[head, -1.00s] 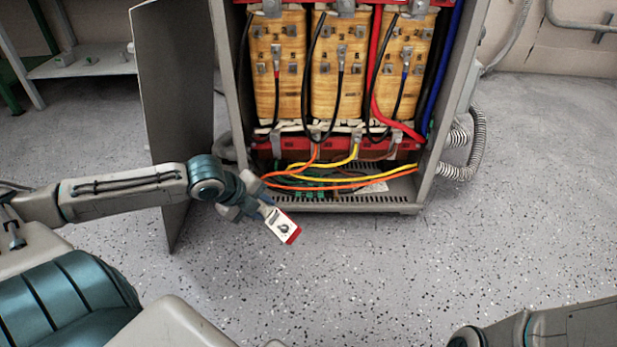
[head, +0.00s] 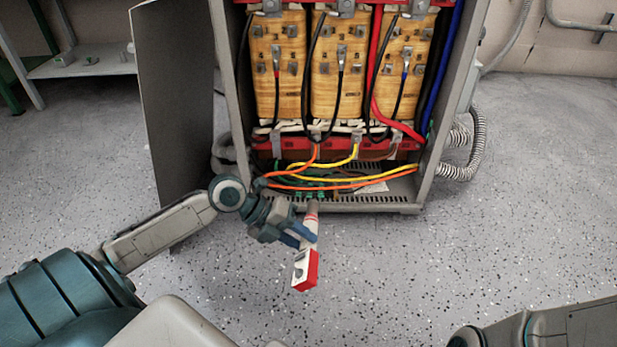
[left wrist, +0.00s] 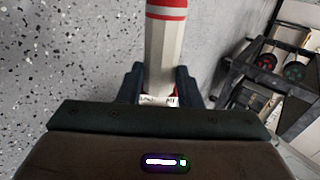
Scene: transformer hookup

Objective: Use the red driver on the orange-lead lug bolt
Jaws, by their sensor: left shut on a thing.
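My left gripper (head: 298,234) is shut on the red driver (head: 305,266), a white tool with a red base and red bands near its nose. The driver is held in front of the cabinet's lower opening, its nose pointing up towards the leads. In the left wrist view the driver's banded white barrel (left wrist: 165,50) rises between the two dark fingers (left wrist: 160,88). The orange lead (head: 314,155) runs up to a lug on the red bar (head: 290,145); the driver is apart from it. The bolt itself is too small to make out. My right gripper is not in view.
The open transformer cabinet has a grey door (head: 172,110) swung out on the left. Yellow leads (head: 352,155) and green terminals lie near the orange lead. A conduit (head: 474,150) is on the right side. The speckled floor (head: 430,260) in front is clear.

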